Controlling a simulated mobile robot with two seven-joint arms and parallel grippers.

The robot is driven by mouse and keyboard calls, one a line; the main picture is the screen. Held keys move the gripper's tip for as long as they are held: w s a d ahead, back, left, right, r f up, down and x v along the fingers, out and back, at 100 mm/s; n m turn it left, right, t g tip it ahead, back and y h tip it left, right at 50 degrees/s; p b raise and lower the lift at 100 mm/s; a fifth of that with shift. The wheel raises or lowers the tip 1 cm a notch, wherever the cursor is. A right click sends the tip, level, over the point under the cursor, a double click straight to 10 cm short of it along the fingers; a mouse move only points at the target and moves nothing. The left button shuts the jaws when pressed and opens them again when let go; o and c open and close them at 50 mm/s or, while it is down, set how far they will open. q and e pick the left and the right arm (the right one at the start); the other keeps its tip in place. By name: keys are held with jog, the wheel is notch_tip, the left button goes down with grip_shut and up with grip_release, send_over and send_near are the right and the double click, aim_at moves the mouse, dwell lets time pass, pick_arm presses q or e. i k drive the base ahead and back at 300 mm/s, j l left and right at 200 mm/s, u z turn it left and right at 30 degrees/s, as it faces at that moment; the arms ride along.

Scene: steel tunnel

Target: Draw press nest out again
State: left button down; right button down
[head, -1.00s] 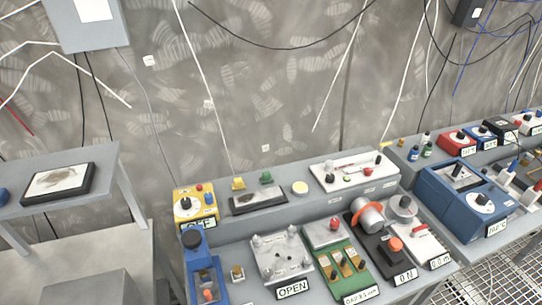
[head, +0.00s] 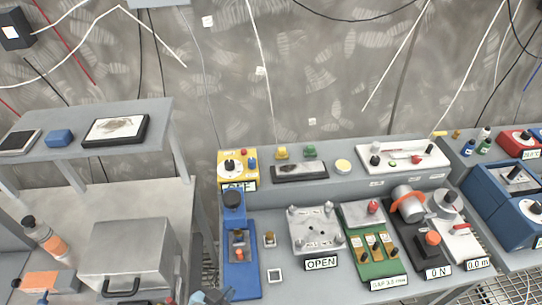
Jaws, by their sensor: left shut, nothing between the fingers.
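The blue press (head: 234,205) stands at the left end of the workbench, with a dark round head over a long blue base. The nest (head: 238,246) looks like the greyish slide with an orange-brown part, low in the front of the press. How far out it sits is hard to tell. My left gripper (head: 213,297) shows only in part at the bottom edge, just below and left of the press base. It is shut and empty, apart from the nest. My right gripper is not in view.
A small brass part (head: 269,240) and a white square piece (head: 275,275) lie right of the press. A clamp plate labelled OPEN (head: 316,230) and a green gauge board (head: 378,258) stand farther right. A metal box (head: 130,250) is on the left bench.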

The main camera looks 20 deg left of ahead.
aim_at(239, 252)
jog(key=k+u, duration=0.2)
jog(key=u, duration=0.65)
